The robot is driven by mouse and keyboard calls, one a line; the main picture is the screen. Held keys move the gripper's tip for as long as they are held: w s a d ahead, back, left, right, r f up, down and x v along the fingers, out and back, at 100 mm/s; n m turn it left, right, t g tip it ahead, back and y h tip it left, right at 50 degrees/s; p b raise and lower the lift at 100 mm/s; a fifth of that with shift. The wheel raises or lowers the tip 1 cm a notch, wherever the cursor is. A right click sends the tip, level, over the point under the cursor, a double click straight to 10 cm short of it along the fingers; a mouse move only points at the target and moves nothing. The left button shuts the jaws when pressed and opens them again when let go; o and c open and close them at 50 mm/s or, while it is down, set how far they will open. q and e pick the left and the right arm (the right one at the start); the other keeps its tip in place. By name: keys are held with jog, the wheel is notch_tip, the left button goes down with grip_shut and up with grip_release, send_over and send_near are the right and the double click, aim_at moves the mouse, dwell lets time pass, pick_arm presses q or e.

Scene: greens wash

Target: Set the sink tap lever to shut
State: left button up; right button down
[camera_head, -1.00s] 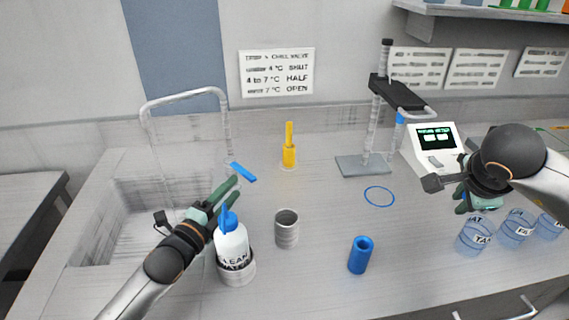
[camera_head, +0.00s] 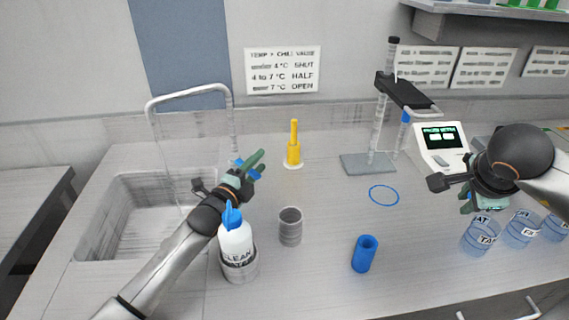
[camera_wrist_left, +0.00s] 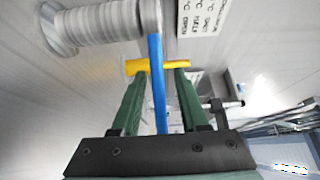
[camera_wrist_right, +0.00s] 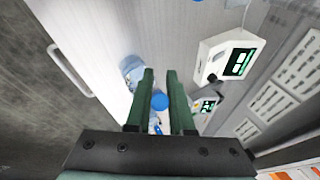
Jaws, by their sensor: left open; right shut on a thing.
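The sink tap (camera_head: 190,93) is a grey arched pipe at the back edge of the sink. Its blue lever is mostly hidden by my left gripper (camera_head: 250,165) in the head view. In the left wrist view the lever (camera_wrist_left: 157,80) runs as a long blue bar between the fingers of my left gripper (camera_wrist_left: 155,85), with space on both sides. The left gripper is open. My right gripper (camera_head: 467,190) is at the right, above the front of the counter. In the right wrist view it is closed on a small round blue thing (camera_wrist_right: 160,102), mostly hidden by the fingers.
The sink basin (camera_head: 95,215) is at left. A labelled white bottle (camera_head: 236,240) stands close to my left arm. A grey cup (camera_head: 290,228), blue cylinder (camera_head: 364,255) and yellow post (camera_head: 294,150) stand nearby. A meter (camera_head: 440,140) and several labelled blue tubs (camera_head: 481,237) are at right.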

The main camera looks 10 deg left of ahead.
pick_arm(q)
jog(key=shift+c, duration=0.3)
grip_shut()
dwell(1.0)
